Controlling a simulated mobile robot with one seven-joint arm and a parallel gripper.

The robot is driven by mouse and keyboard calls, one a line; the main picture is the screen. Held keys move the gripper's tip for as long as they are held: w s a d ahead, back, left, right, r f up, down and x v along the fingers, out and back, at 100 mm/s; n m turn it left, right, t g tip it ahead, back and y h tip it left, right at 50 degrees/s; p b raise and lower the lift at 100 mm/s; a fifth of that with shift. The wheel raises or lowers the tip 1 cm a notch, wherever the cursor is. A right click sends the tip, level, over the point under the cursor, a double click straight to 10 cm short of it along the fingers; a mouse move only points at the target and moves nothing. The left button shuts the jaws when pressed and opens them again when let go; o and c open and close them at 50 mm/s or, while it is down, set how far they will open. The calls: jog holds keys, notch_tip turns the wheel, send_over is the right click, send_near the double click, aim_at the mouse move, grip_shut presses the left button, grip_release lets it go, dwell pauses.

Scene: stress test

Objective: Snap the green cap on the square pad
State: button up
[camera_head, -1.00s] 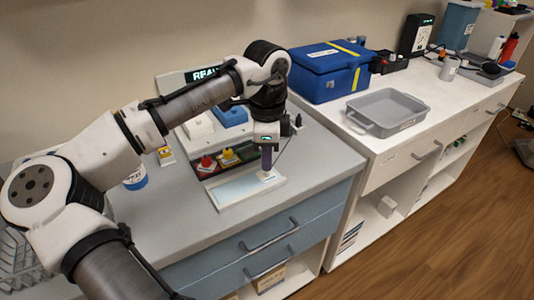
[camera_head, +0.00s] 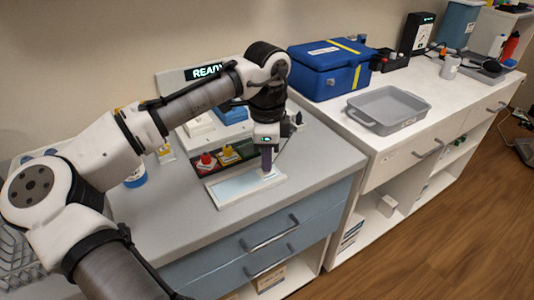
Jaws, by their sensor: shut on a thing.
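My gripper (camera_head: 267,168) points straight down over the right end of a flat pale tray (camera_head: 215,194) with a light blue surface, near the counter's front. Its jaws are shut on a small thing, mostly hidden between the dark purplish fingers. A pale bit shows at the fingertips, at or just above the tray; I cannot tell if it touches. I cannot make out a green cap or pick out the square pad for certain. Behind the tray, a dark rack (camera_head: 219,172) has red and green sections, with a red piece (camera_head: 205,159) and a yellow piece (camera_head: 227,151).
A lit READY sign (camera_head: 206,72) stands at the back wall. White and blue blocks (camera_head: 232,115) sit behind the rack. A blue box (camera_head: 325,80) and an empty grey bin (camera_head: 390,107) stand on the white counter to the right. The grey counter's front strip is clear.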

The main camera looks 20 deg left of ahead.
jog(key=shift+f, duration=0.6)
dwell(1.0)
